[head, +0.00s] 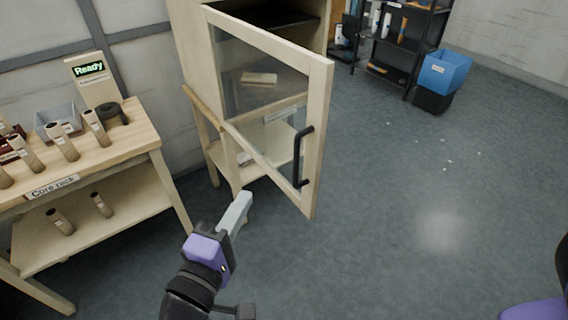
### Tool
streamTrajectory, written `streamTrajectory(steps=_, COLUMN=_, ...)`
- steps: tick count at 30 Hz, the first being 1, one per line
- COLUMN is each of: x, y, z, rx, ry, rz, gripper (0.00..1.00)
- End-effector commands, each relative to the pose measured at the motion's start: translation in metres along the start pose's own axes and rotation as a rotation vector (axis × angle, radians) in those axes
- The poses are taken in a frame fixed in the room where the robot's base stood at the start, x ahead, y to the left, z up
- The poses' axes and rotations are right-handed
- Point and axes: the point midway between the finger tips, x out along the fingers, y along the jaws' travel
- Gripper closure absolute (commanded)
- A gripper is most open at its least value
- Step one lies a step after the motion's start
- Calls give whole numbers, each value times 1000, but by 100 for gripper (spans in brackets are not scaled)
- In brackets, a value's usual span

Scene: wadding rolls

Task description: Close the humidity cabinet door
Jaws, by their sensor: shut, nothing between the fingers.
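The humidity cabinet (198,62) is a pale wooden case on legs at the top centre of the head view. Its door (319,125) has a wooden frame and a clear pane, and stands wide open, swung out toward me. A black bar handle (299,158) is on the door's free edge, at the right. Shelves and a small pale block (259,79) show through the pane. My gripper (243,202) is shut and empty. In the picture it lies below and left of the handle, near the door's lower edge, and it appears apart from the door.
A wooden bench (140,137) labelled "Core rack" stands at the left with several cardboard tubes, a grey tray and a "Ready" display (89,69). A black shelf rack (385,52) and a blue bin (444,70) are at the back right. The floor right of the door is clear.

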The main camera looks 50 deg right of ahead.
Motion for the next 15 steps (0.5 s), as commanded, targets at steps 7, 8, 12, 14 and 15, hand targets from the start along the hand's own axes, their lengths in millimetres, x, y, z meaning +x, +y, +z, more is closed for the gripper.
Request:
streamTrajectory(steps=7, x=15, y=1, z=8, rx=-7, ry=-35, rz=2, gripper=100)
streamTrajectory(steps=8, x=20, y=1, z=8, rx=-8, ry=-35, rz=1, gripper=100)
streamTrajectory(steps=12, x=46, y=2, z=9, rx=-8, ry=-36, rz=1, gripper=100)
streamTrajectory(steps=14, x=58, y=2, z=10, rx=-7, ry=-36, rz=1, gripper=100)
streamTrajectory(steps=15, x=66, y=2, z=9, rx=-7, ry=-35, rz=1, gripper=100)
